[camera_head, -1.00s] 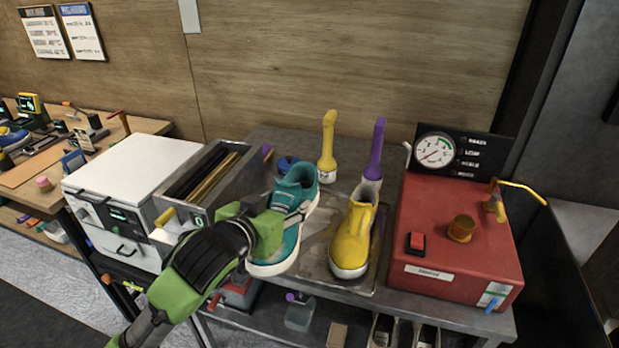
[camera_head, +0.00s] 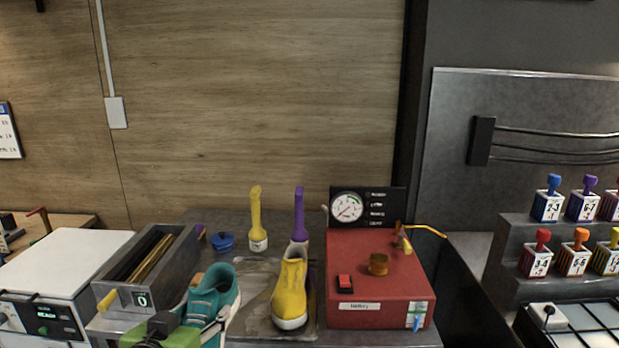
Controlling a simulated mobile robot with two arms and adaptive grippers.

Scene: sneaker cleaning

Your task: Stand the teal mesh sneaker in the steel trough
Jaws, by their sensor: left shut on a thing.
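The teal mesh sneaker (camera_head: 214,293) is at the lower left of the head view, left of a yellow shoe. My left gripper (camera_head: 176,333), green and cut off by the bottom edge, is shut on its left side. The sneaker's lower part is cut off, so I cannot tell whether it touches the surface under it. A grey metal open-topped box (camera_head: 186,262) with long bars inside and a "0" label stands just left of the sneaker. I cannot tell whether this box is the steel trough. My right gripper is not in view.
The yellow shoe (camera_head: 290,292) stands on a flat metal tray (camera_head: 255,278). A yellow brush (camera_head: 256,215) and a purple one (camera_head: 299,215) stand behind. A red gauge machine (camera_head: 372,285) is to the right.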

